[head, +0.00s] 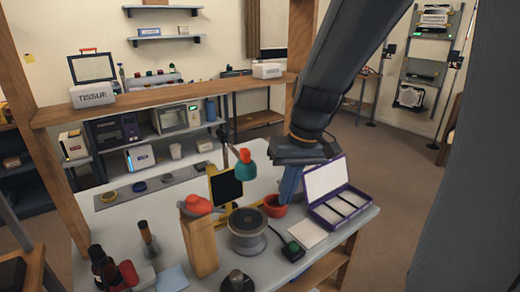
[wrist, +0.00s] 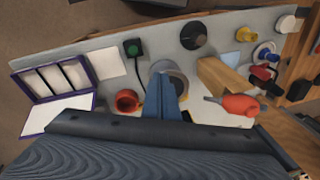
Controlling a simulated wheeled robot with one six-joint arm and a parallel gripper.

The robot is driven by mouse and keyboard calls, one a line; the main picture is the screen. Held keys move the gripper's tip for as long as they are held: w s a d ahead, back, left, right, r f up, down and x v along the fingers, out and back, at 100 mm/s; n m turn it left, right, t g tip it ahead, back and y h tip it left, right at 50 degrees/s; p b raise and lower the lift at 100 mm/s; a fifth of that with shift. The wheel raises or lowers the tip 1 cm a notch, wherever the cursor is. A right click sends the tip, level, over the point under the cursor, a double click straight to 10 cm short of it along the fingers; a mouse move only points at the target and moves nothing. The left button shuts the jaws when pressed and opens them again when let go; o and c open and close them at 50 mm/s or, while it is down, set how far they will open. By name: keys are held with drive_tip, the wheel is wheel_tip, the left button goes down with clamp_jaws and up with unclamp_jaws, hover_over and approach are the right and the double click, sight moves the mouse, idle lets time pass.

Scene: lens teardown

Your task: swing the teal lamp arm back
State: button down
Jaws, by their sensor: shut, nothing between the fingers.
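The teal lamp (head: 245,169) hangs over the back part of the workbench in the head view, with a small orange-red part on top. Its thin arm (head: 229,149) runs up and left from it. My gripper (head: 286,199) points down with its blue fingers together and empty, to the right of the lamp and apart from it. In the wrist view my gripper (wrist: 163,72) shows its fingers over a round grey stand (wrist: 178,83). I cannot make out the lamp in the wrist view; my gripper body covers much of the lower picture.
A red bowl (head: 273,206) stands close by my fingertips. A purple-edged compartment case (head: 338,203) lies open at right. A wooden block (head: 199,246) carries a red-orange tool (head: 198,205). A dark panel in a yellow frame (head: 226,186) stands below the lamp.

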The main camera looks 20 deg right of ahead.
drive_tip(key=w+d+r+n+t+y+b, duration=0.1)
drive_tip(key=w+d+r+y, duration=0.1)
drive_tip(key=r, duration=0.6)
drive_tip(key=w+d+r+n+t+y+b, duration=0.1)
drive_tip(key=w+d+r+y, duration=0.1)
drive_tip(key=w+r, duration=0.4)
wheel_tip(320, 180, up, 3)
drive_tip(key=shift+d+f+n+t+y+b, duration=0.15)
drive_tip(key=shift+d+n+t+y+b, duration=0.2)
drive_tip(key=shift+d, duration=0.55)
drive_tip(key=shift+f, duration=0.1)
drive_tip(key=w+a+f+p, duration=0.2)
drive_tip(key=a+f+p, duration=0.1)
drive_tip(key=a+f, duration=0.5)
drive_tip(key=shift+w+a+p, duration=0.2)
drive_tip(key=shift+a+p, duration=0.2)
drive_tip(key=shift+a, duration=0.2)
drive_tip(key=shift+a, duration=0.1)
